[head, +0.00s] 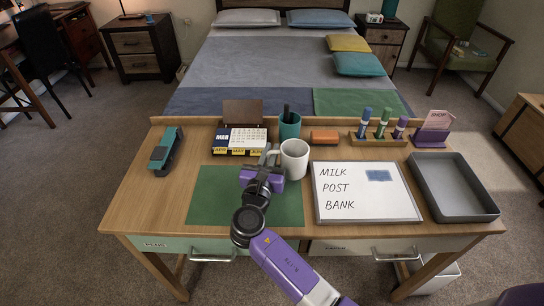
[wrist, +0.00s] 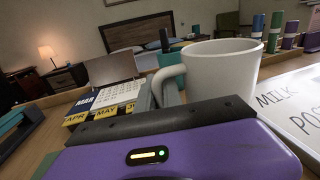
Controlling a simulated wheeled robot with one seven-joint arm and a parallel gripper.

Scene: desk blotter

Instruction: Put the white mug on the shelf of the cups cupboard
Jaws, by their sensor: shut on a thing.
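The white mug (head: 295,159) is upright over the desk, just behind the green blotter (head: 225,205) in the head view. Its handle points left toward my gripper (head: 268,158). In the wrist view the mug (wrist: 225,72) fills the upper right, and its handle (wrist: 168,85) shows just beyond the purple gripper body. My gripper is shut on the mug at its handle side; the fingertips are largely hidden. I cannot tell whether the mug's base touches the desk. No cups cupboard or shelf can be made out in either view.
A marker stand (head: 378,139), grey tray (head: 453,187) and teal stapler (head: 166,150) are farther out. The blotter is mostly clear.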

